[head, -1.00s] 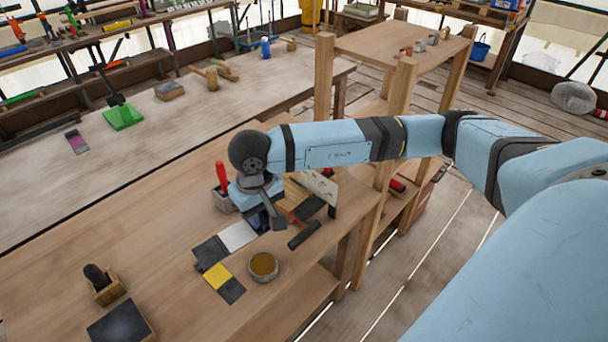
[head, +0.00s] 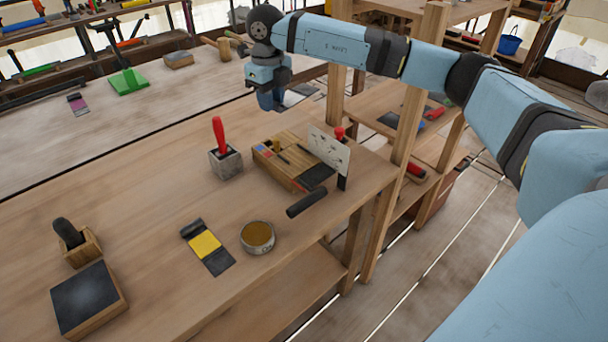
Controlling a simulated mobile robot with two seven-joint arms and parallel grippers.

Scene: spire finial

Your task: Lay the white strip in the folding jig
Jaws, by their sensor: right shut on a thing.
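My right gripper (head: 272,101) hangs at the upper middle, over the far side of the near bench, pointing down. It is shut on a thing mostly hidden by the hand. A pale flat piece, which looks like the white strip (head: 304,89), shows just to its right. A flat black-and-yellow piece (head: 205,245), seemingly the folding jig, lies on the near bench with a raised dark far end. No white piece lies on it. The gripper is well beyond it and apart from it. My left gripper is out of view.
A round tin (head: 257,238) stands right of the black-and-yellow piece. A red-handled tool in a grey block (head: 226,162), a wooden tool block (head: 283,163) and an upright pale panel (head: 330,152) stand behind. A dark-topped block (head: 88,300) sits front left. The bench's left middle is clear.

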